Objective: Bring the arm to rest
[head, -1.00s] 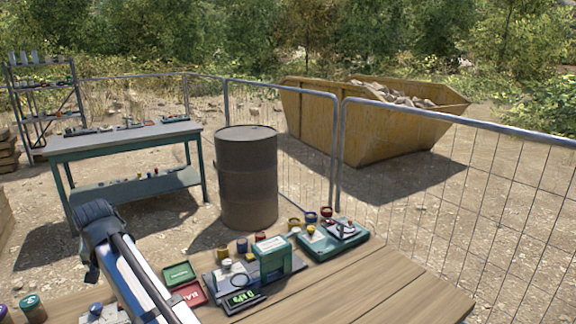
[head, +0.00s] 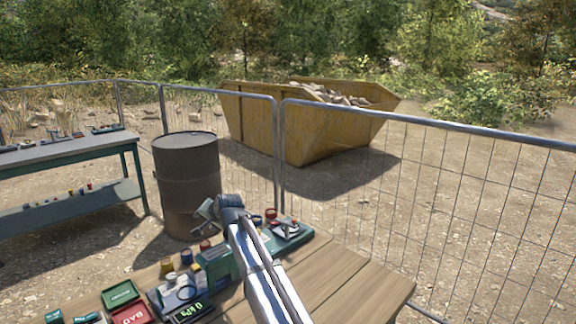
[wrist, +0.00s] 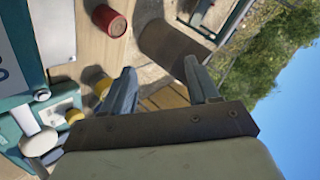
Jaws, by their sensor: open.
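My gripper (wrist: 160,92) shows in the wrist view with its two grey fingers apart and nothing between them. In the head view my arm reaches up from the bottom edge over the wooden table (head: 345,278). Its end, near the gripper (head: 205,212), is above the far edge of the table, in front of the rusty barrel (head: 188,180). The fingertips are too small to make out there. The arm hides part of the green equipment on the table.
Green equipment (head: 218,268), a green tray (head: 120,294), a red tray (head: 131,315) and small pots crowd the table's left and middle. A red pot (wrist: 108,20) is close by in the wrist view. The table's right side is bare. A mesh fence (head: 430,190) stands behind.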

